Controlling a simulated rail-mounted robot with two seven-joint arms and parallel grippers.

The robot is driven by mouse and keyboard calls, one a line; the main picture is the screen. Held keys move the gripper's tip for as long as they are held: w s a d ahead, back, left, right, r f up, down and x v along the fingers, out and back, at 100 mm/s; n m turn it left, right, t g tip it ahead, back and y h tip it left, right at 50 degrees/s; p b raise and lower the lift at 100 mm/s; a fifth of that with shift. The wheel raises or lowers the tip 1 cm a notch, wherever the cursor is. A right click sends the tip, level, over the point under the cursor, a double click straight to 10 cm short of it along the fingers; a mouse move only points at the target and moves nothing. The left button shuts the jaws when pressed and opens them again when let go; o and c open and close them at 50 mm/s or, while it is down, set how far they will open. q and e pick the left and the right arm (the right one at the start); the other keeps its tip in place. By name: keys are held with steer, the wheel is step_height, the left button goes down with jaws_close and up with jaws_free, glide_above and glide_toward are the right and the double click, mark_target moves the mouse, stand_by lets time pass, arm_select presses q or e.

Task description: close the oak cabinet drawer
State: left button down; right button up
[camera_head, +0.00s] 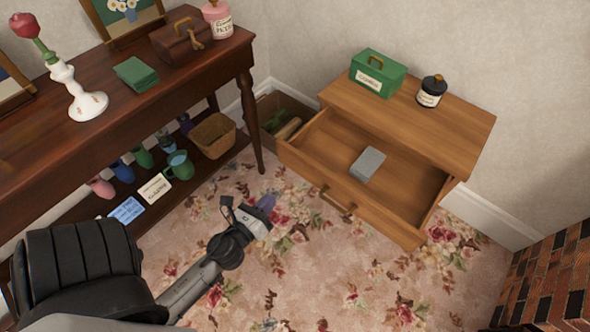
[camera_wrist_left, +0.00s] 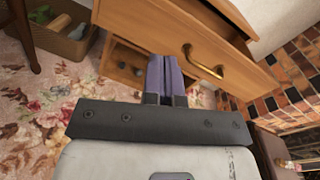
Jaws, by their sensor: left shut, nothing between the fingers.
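The oak cabinet (camera_head: 460,125) stands against the back wall. Its drawer (camera_head: 400,222) is pulled well open, and a grey box-like object (camera_head: 367,163) lies inside it. The drawer front has a brass handle (camera_head: 338,201), which also shows in the left wrist view (camera_wrist_left: 203,64). My left gripper (camera_head: 267,202) is in front of the drawer, to the left of the handle and apart from it in the head view. In the left wrist view its purple fingers (camera_wrist_left: 166,75) are shut together and empty, pointing toward the drawer front (camera_wrist_left: 165,30). My right gripper is not in view.
A dark wooden table (camera_head: 190,72) with a vase, boxes and a lower shelf of mugs stands at left. Brickwork (camera_head: 555,275) is at right. Floral carpet (camera_head: 300,285) is clear in front.

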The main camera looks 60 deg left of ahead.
arm_select(q)
steer(key=w+d+m+h, duration=0.1)
steer(key=m, duration=0.3)
steer(key=p, duration=0.3)
glide_toward(305, 170)
steer(key=w+r, duration=0.4)
steer(key=w, duration=0.2)
steer(key=shift+w+a+m+t, duration=0.25)
steer(key=shift+w+m+t, duration=0.15)
steer(key=shift+w, duration=0.45)
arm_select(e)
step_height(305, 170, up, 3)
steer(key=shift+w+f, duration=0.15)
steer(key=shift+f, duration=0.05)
